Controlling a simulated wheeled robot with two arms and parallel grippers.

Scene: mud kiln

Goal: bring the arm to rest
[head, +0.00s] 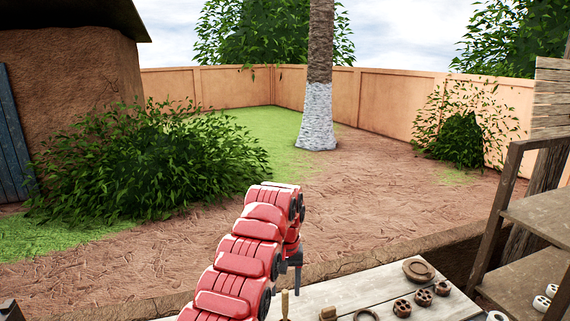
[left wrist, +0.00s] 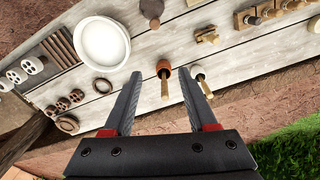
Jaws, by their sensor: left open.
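My red left arm rises from the bottom of the head view, and its dark left gripper (head: 291,266) points down over the table. In the left wrist view the left gripper (left wrist: 160,75) is open, its two fingers wide apart. Between and beyond the fingertips, an orange-headed tool with a wooden handle (left wrist: 165,87) lies on the table. A white-headed tool (left wrist: 198,71) lies by the right fingertip. Nothing is held. I cannot tell the exact height above the table. My right gripper is not in view.
The plank table (head: 350,289) holds a brown round dish (head: 419,270) and several small brown pieces (head: 423,297). A white plate (left wrist: 103,40) lies left of the gripper in the wrist view. A wooden shelf (head: 540,215) stands at right. Open ground lies beyond the table.

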